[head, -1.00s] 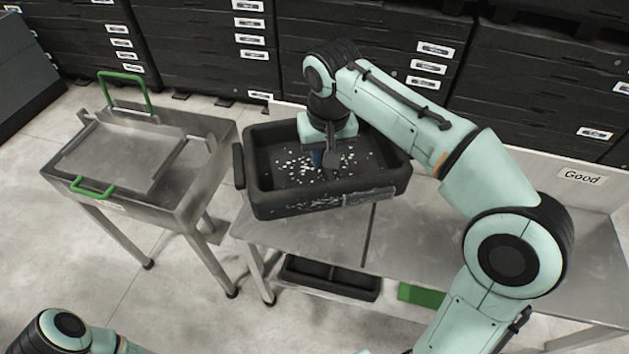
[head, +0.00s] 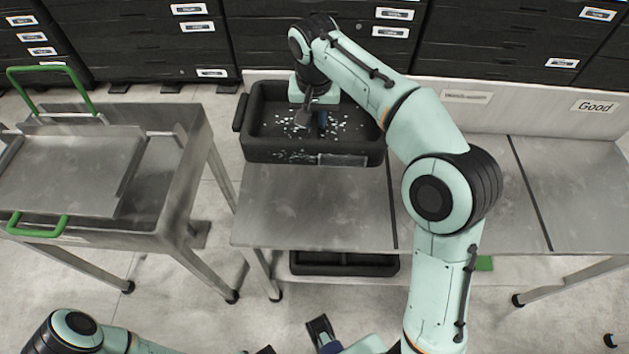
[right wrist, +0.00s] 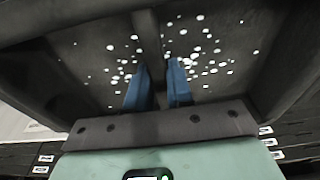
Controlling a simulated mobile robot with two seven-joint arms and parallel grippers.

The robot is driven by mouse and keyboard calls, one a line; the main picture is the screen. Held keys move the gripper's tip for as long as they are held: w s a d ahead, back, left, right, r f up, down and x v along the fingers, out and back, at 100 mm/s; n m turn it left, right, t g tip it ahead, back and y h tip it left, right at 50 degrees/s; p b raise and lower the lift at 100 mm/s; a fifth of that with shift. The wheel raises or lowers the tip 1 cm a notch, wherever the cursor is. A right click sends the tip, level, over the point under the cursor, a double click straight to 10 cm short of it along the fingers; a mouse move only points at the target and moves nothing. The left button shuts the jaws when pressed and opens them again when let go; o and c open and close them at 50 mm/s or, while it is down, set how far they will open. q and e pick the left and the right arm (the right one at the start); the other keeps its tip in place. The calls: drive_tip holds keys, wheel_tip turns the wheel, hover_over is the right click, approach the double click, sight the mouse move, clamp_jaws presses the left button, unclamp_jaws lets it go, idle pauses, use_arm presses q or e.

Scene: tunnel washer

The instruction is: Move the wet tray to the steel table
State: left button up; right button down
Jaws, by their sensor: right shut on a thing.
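The wet tray (head: 262,153), black and dotted with white droplets, is over the back left end of the steel table (head: 300,205) in the head view. I cannot tell whether its base touches the table. My right gripper (head: 322,122) reaches into it from above. In the right wrist view its blue fingers (right wrist: 157,88) are shut on the ridge in the middle of the tray (right wrist: 80,45); their tips are partly hidden. Part of my left gripper (head: 325,335) shows at the bottom edge of the head view; its jaws are not clear.
A steel stand (head: 180,185) with green handles is at the left, with a gap before the table. A low backboard with a "Good" label (head: 594,106) runs behind the table. Black drawer stacks (head: 150,45) stand behind. Another black tray (head: 345,264) is under the table. The table's front and right are clear.

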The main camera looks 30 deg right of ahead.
drive_tip(key=shift+s+f+b, duration=0.15)
drive_tip(key=shift+f+b, duration=1.55)
drive_tip(key=shift+f, duration=7.75)
drive_tip(key=shift+f, duration=0.15)
drive_tip(key=c, duration=1)
unclamp_jaws()
